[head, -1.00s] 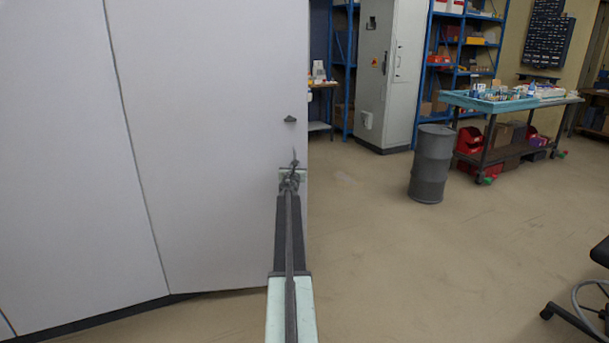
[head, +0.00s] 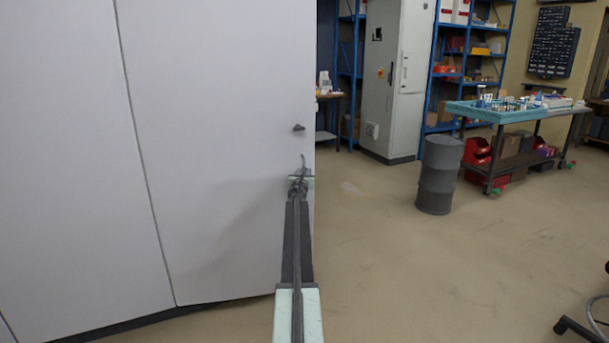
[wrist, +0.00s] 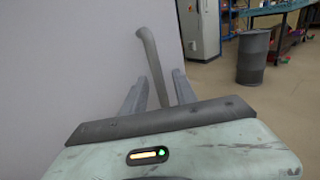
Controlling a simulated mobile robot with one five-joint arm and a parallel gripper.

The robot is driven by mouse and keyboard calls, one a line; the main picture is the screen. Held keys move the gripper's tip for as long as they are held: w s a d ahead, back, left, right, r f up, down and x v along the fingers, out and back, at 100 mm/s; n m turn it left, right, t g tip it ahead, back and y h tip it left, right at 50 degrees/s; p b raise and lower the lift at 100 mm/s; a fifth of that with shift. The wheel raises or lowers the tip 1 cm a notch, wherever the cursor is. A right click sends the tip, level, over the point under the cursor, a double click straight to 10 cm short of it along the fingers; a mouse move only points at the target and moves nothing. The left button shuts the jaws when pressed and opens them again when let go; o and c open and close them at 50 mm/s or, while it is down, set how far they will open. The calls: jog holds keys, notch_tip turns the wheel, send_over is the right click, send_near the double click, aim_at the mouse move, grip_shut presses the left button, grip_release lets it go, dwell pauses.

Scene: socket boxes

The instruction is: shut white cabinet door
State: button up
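The white cabinet door (head: 215,120) is the tall plain panel left of centre in the head view. A small dark knob (head: 299,128) sits near its right edge. Its lower edge slants away from the dark plinth, so it looks ajar. My gripper (head: 301,178) is in front of the door near that edge, below the knob. I cannot tell whether it touches the door. In the wrist view my gripper (wrist: 158,92) has its two fingers apart, with a bent grey rod (wrist: 155,65) between them. The door surface (wrist: 60,70) fills the left there.
Left of the door is another white panel (head: 60,150). Open floor (head: 400,270) lies to the right. A grey drum (head: 438,175), a workbench (head: 515,112) and a grey cabinet (head: 392,85) stand farther back. Part of a chair (head: 585,325) shows at the lower right.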

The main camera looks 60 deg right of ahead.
jog(key=v, duration=0.8)
